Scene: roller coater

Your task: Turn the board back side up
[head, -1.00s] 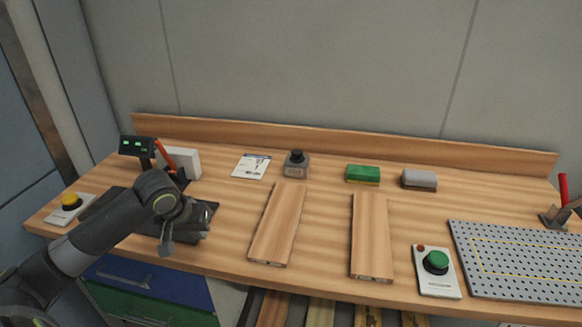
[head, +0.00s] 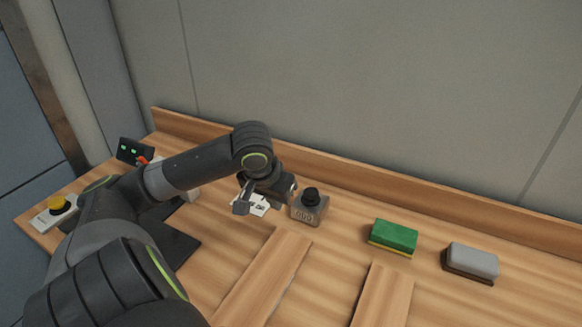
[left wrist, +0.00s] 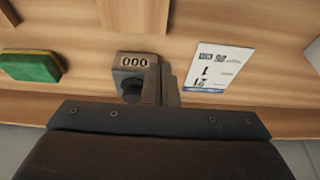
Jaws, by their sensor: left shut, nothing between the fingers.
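Two plain wooden boards lie flat on the workbench in the head view, a left board (head: 265,278) and a right board (head: 385,296). Their near ends are cut off by the frame. An end of the left board (left wrist: 134,12) also shows at the top of the left wrist view. I cannot tell which face is up. My left gripper (head: 286,192) is shut and empty, behind the boards and beside the small grey counter device (head: 309,206). Its fingers (left wrist: 168,85) show beside that device in the left wrist view. My right gripper is out of view.
A printed card (left wrist: 218,66) lies next to the device. A green sponge (head: 393,236) and a grey block (head: 470,262) stand at the back right. A yellow button box (head: 56,212) is at the far left. A low wooden ledge (head: 400,210) runs along the back.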

